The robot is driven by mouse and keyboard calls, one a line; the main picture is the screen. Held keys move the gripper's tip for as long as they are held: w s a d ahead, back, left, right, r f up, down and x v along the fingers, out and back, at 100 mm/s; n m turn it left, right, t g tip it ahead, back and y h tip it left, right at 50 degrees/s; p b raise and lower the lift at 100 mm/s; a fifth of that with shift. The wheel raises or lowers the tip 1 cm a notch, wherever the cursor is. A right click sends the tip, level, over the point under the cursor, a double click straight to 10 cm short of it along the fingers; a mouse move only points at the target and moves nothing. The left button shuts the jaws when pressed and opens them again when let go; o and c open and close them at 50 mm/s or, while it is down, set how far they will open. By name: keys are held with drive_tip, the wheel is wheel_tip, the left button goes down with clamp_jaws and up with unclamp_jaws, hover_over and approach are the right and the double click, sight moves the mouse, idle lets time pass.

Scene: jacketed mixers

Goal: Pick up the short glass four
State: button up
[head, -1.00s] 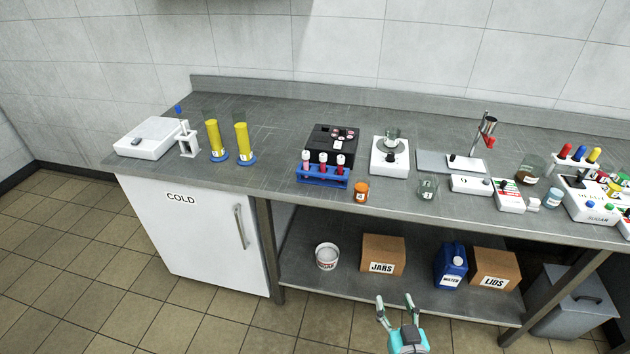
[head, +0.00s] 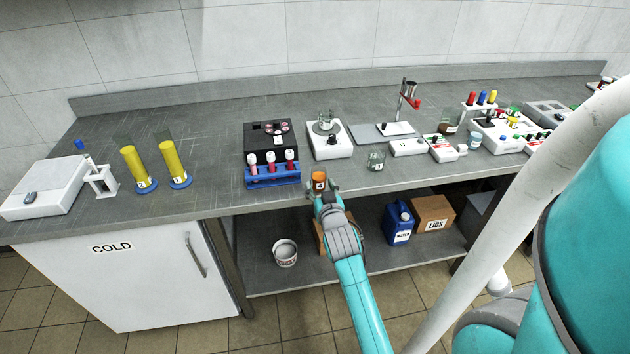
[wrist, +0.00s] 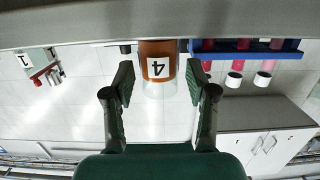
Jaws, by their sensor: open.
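The short glass (head: 319,179), with orange contents and a white label, stands near the front edge of the counter. In the wrist view its label reads 4 (wrist: 158,67), and the picture there is upside down. My gripper (head: 323,194) is open at the glass, on its near side. In the wrist view, the two fingertips of my gripper (wrist: 159,80) lie to either side of the glass, with a gap showing on each side. How far the fingers reach around it is hard to tell.
A blue rack (head: 272,175) with red-filled tubes stands close to the left of the glass. A clear glass (head: 376,161) stands to the right, and a white stirrer (head: 330,147) behind. Two yellow cylinders (head: 174,165) are farther left. The counter's front edge is just below my gripper.

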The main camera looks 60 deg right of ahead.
sight(317, 177)
drive_tip(key=shift+x, duration=3.25)
drive_tip(key=shift+f, duration=0.15)
clamp_jaws()
